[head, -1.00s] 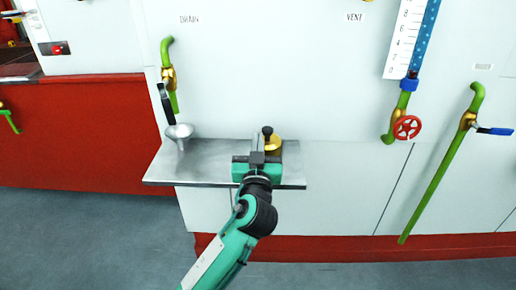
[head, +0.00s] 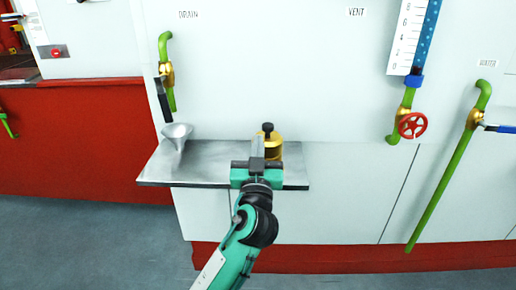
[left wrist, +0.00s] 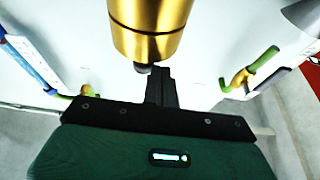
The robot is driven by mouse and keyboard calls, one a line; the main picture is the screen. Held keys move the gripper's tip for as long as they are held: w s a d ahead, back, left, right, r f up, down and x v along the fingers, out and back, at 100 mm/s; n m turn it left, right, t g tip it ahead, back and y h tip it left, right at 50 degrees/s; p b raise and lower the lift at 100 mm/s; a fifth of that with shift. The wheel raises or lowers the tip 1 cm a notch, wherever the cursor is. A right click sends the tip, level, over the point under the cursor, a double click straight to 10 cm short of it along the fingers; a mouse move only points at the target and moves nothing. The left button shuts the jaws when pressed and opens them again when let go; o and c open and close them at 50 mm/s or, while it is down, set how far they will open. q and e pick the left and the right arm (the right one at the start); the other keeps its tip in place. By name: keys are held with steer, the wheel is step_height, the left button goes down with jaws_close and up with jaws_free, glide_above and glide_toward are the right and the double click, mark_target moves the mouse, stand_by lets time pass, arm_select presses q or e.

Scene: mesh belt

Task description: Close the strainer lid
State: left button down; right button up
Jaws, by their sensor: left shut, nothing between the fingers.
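The strainer is a gold cylinder (head: 275,147) with a black knob (head: 267,127) on top, standing on the metal shelf (head: 215,176). Its gold body also shows close up at the top of the left wrist view (left wrist: 150,22). I cannot tell from these views how its lid sits. My left gripper (head: 257,145) is shut and empty, its fingers just in front of and slightly left of the strainer, hiding part of it. In the left wrist view the shut fingers (left wrist: 160,80) point at the gold body; contact is unclear. My right gripper is not in view.
A metal funnel (head: 177,133) stands on the shelf's left side below the green drain pipe (head: 168,85). A red valve wheel (head: 412,126) and a green water pipe (head: 447,178) are to the right. The shelf between funnel and strainer is clear.

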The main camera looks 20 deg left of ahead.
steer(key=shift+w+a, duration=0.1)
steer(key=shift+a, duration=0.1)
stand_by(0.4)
arm_select(q)
steer(key=b+v, duration=0.3)
steer(key=v, duration=1.1)
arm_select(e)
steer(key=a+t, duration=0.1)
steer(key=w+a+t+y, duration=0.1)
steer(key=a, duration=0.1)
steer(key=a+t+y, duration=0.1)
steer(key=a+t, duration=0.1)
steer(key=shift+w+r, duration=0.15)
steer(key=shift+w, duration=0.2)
